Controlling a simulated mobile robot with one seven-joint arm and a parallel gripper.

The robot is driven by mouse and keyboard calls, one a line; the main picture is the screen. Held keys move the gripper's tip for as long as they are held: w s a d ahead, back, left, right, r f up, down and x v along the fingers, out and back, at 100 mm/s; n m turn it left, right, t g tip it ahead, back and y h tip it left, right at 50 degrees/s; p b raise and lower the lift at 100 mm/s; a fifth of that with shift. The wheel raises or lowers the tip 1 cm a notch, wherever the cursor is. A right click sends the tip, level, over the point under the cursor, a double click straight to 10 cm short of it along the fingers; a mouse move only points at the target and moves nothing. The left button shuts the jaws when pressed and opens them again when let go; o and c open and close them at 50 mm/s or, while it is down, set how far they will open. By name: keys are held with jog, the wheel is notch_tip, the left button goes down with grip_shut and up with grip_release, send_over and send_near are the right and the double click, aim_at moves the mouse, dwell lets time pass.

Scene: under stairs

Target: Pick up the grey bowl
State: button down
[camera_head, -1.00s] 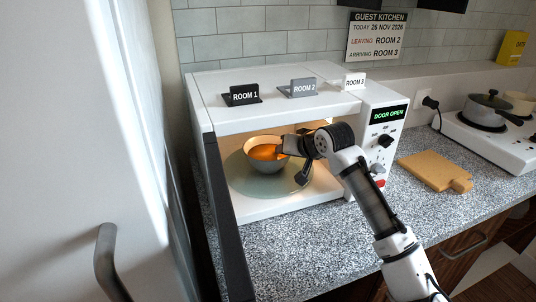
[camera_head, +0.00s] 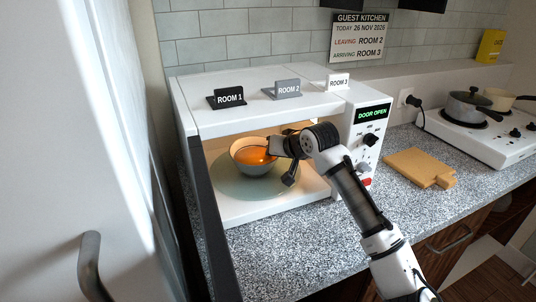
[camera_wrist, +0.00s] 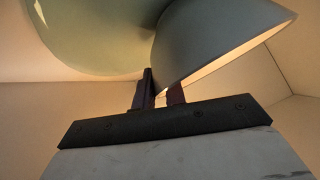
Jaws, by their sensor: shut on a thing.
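The grey bowl (camera_head: 254,170) is inside the open microwave (camera_head: 270,204), over its round turntable (camera_head: 228,186). Its inside looks orange in the head view. My gripper (camera_head: 271,147) reaches in from the right and is shut on the bowl's right rim. In the wrist view the bowl (camera_wrist: 205,45) fills the upper right, with its rim between the fingers (camera_wrist: 160,92). The turntable (camera_wrist: 95,35) shows behind it at upper left. I cannot tell whether the bowl's base touches the turntable.
The microwave's open door (camera_head: 212,220) stands on the left, near a white door with a handle (camera_head: 90,268). Room signs, including ROOM 1 (camera_head: 228,98), stand on top. A cutting board (camera_head: 420,168) and a hob with pots (camera_head: 468,106) are to the right.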

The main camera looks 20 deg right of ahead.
jog(key=shift+r, duration=0.15)
jog(key=shift+r+p, duration=0.2)
jog(key=shift+p, duration=0.25)
jog(key=shift+s+d+f, duration=0.15)
jog(key=shift+s, duration=0.15)
jog(key=s+d+b, duration=0.1)
jog(key=s+d, duration=0.1)
jog(key=s, duration=1.3)
jog(key=s+d+b, duration=0.2)
jog(key=s, duration=1.4)
jog(key=shift+d, duration=0.4)
jog(key=c, duration=2)
grip_release()
grip_shut()
